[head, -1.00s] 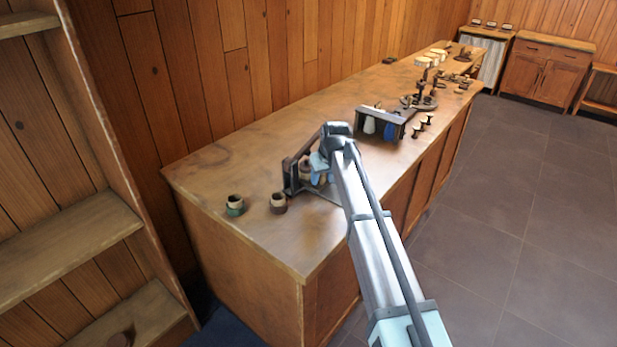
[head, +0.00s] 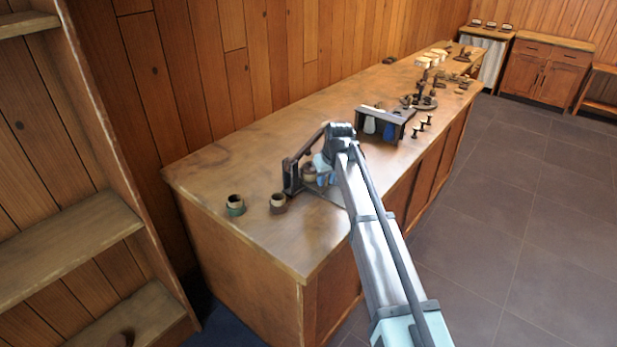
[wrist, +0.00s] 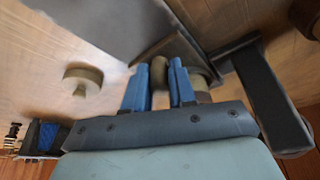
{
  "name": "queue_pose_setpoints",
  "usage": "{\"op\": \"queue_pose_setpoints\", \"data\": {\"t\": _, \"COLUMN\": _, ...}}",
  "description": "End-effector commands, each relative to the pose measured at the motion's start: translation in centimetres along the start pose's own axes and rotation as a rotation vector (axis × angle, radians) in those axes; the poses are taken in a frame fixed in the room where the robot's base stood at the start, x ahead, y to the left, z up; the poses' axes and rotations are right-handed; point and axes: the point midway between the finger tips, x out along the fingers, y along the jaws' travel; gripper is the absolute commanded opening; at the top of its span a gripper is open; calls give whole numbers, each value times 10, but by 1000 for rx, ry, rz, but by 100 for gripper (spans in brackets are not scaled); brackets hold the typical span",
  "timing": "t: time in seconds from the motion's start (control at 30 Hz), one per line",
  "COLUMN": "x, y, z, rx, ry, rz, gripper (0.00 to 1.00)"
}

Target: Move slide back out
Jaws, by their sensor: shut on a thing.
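A dark-framed fixture (head: 290,176) stands near the front end of the workbench, with a grey plate (wrist: 95,22) that fills the upper left of the wrist view. My gripper (head: 323,172) is at the fixture's right side. Its blue fingers (wrist: 159,84) are shut on a small brown knob (wrist: 158,70), which looks like the slide's handle. The fingers hide part of it, and I cannot tell how it joins the slide. A tan, rounded piece (head: 308,173) shows just left of my fingers, inside the fixture.
A dark bar (wrist: 268,95) passes close to the right of my gripper. A rack (head: 385,122) with white and blue spools stands behind.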

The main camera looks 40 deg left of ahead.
Motion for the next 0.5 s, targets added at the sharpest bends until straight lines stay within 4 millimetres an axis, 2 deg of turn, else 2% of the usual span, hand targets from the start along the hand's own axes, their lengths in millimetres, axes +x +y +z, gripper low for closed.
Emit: {"op": "queue_pose_setpoints", "data": {"t": 0.5, "x": -5, "y": 11, "z": 19, "rx": 1, "ry": -4, "rz": 1, "gripper": 8}}
